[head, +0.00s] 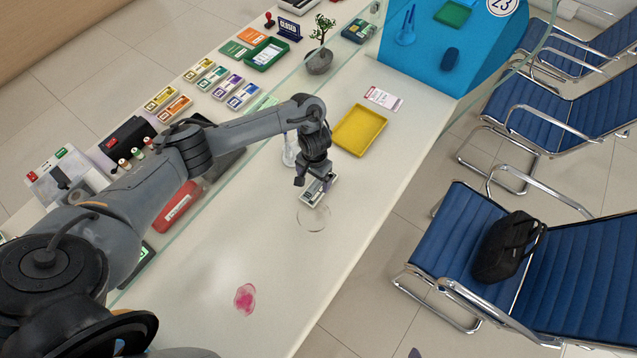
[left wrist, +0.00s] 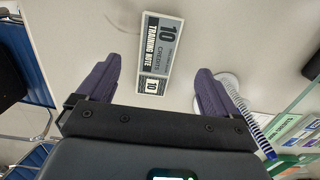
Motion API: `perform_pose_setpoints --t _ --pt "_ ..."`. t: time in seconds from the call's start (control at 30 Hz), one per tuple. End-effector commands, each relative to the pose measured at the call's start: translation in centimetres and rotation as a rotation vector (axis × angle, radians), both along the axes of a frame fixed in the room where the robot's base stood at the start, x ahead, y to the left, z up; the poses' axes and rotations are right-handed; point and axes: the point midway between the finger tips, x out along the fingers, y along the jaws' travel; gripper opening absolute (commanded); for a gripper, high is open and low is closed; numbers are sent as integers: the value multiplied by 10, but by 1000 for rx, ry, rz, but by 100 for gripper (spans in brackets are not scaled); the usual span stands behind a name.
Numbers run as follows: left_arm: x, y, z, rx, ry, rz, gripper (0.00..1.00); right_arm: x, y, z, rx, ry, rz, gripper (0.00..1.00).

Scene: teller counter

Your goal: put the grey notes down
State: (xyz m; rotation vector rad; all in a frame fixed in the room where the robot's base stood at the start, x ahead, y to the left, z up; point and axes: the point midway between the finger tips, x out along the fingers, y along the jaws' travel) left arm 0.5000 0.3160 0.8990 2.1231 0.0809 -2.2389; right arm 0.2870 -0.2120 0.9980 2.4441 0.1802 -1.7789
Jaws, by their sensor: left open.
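The grey notes (head: 317,195) are a small banded bundle on the pale counter (head: 225,270), under my left gripper in the head view. In the left wrist view the bundle (left wrist: 160,52) reads "10 credits training note" and lies flat. My left gripper (head: 314,180) is open. In the left wrist view its two dark fingers (left wrist: 155,88) stand apart on either side of the bundle's near end, with a gap on each side. The gripper hides part of the bundle in the head view. My right gripper is not in view.
A yellow tray (head: 360,131) lies just beyond the gripper. A pen stand (head: 289,150) is close on its left. A clear round disc (head: 313,218) lies by the notes. A glass screen runs along the counter's left. The near counter is mostly clear, with a pink stain (head: 245,299).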

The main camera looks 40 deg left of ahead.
Motion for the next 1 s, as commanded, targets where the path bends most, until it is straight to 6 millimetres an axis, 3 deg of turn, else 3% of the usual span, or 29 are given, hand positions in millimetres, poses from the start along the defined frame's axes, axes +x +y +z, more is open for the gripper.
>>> perform_pose_setpoints --t 0.07,0.17,0.4,0.77,1.0 --pt "14 5 12 8 -30 2 94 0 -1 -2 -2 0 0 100" --pt "23 6 15 9 -48 3 94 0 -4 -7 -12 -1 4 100" --pt "24 5 -13 7 -52 3 94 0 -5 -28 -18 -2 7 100" --pt "25 5 -42 7 -53 2 94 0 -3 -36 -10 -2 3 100" --pt "25 5 -73 7 -52 2 94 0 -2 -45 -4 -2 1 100"
